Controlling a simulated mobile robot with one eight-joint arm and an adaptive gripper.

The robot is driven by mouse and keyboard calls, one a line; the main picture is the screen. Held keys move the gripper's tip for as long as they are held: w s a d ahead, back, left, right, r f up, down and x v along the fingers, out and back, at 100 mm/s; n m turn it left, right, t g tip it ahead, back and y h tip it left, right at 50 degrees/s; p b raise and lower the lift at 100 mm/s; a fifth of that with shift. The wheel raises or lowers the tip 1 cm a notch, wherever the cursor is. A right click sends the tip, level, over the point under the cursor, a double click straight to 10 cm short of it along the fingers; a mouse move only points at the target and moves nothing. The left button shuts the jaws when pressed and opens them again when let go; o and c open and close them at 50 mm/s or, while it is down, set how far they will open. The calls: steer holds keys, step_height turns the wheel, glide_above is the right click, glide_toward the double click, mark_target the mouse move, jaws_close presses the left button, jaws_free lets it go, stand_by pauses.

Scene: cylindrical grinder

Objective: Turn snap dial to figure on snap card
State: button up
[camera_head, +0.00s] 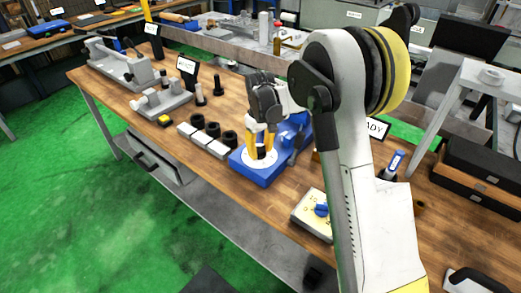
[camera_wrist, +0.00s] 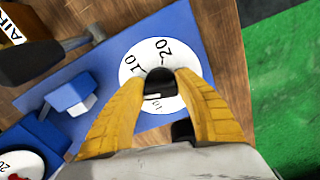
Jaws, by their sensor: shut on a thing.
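My gripper (camera_head: 261,143) reaches down from above with its yellow fingers on either side of a black knob (camera_head: 261,152). The knob stands on a white round dial plate (camera_head: 248,160) on a blue base (camera_head: 250,174). In the wrist view my gripper (camera_wrist: 160,86) is shut on the black knob (camera_wrist: 160,80). The white dial plate (camera_wrist: 128,72) shows "10" at upper left of the knob and "20" above it. Part of the dial is hidden by the fingers. I cannot make out which card is the snap card.
White blocks with black round parts (camera_head: 213,130) stand left of the blue base. A pale box with a blue knob (camera_head: 321,210) sits to the right. In the wrist view, a blue-and-white block (camera_wrist: 72,97) and a hammer-like tool (camera_wrist: 45,60) lie left of the dial.

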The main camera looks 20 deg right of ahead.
mark_target(259, 148)
steer(key=m, duration=0.4)
steer(key=shift+a+p, duration=0.1)
steer(key=shift+p, duration=0.2)
steer(key=m, duration=0.4)
steer(key=shift+a+m, duration=0.1)
steer(key=shift+m, duration=0.2)
steer(key=o, duration=1.2)
step_height(259, 148, up, 12)
